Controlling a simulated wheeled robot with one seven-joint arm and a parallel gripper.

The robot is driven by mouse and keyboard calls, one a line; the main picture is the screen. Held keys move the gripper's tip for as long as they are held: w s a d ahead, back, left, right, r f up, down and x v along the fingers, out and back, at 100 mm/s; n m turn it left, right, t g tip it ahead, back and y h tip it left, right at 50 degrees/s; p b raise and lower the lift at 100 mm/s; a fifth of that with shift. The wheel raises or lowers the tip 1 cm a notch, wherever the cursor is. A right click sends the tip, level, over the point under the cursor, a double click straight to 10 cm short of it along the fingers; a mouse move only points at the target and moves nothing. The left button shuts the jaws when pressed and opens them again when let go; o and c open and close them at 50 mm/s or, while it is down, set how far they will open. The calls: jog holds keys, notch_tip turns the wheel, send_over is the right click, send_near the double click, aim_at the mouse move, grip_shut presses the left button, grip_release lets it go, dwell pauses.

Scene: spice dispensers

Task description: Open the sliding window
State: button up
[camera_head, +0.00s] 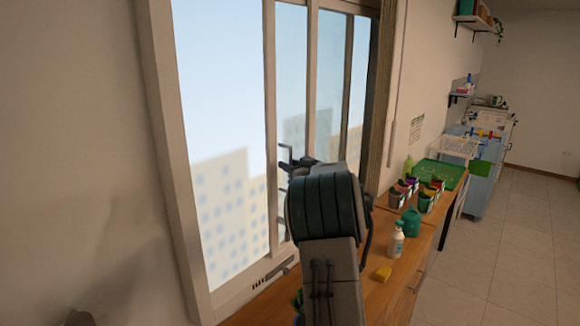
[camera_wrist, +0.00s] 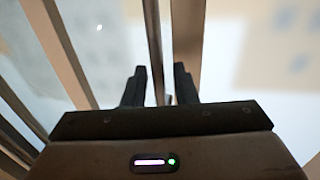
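The sliding window (camera_head: 312,95) stands in the wall at the left of the head view, with pale upright frames and glass panes showing sky and buildings. My gripper (camera_head: 287,165) is at the window's middle uprights, its fingers partly hidden by my own wrist. In the wrist view my gripper (camera_wrist: 160,72) has its two dark fingers apart. A thin upright edge of the window (camera_wrist: 154,40) runs between them, with a pale frame upright (camera_wrist: 188,40) beside it on the right. I cannot tell whether the fingers touch the window, nor whether a pane stands partly open.
A wooden counter (camera_head: 405,262) runs below and right of the window. On it are a yellow sponge (camera_head: 383,273), a white spray bottle (camera_head: 396,240), a green watering can (camera_head: 411,222), several small pots and a green tray (camera_head: 438,174). Tiled floor lies open at the right.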

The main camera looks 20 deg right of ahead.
jog(key=b+v, duration=0.4)
jog(key=v, duration=1)
jog(key=shift+w+a, duration=0.1)
jog(key=s+a+f+m+g+h, duration=0.1)
jog(key=s+a+f+g, duration=0.3)
jog(key=s+a, duration=0.4)
jog(key=s+a+f+m+g+h, duration=0.1)
jog(key=s+a+f+g+h, duration=0.1)
jog(key=s+a+f+g, duration=0.3)
jog(key=s+a+f+g+h, duration=0.1)
jog(key=s+a+f+g, duration=0.3)
jog(key=s+a+f, duration=0.3)
jog(key=s+a, duration=0.5)
jog(key=s, duration=0.6)
jog(key=shift+a+m+g, duration=0.35)
jog(key=shift+m+g, duration=0.05)
dwell(0.4)
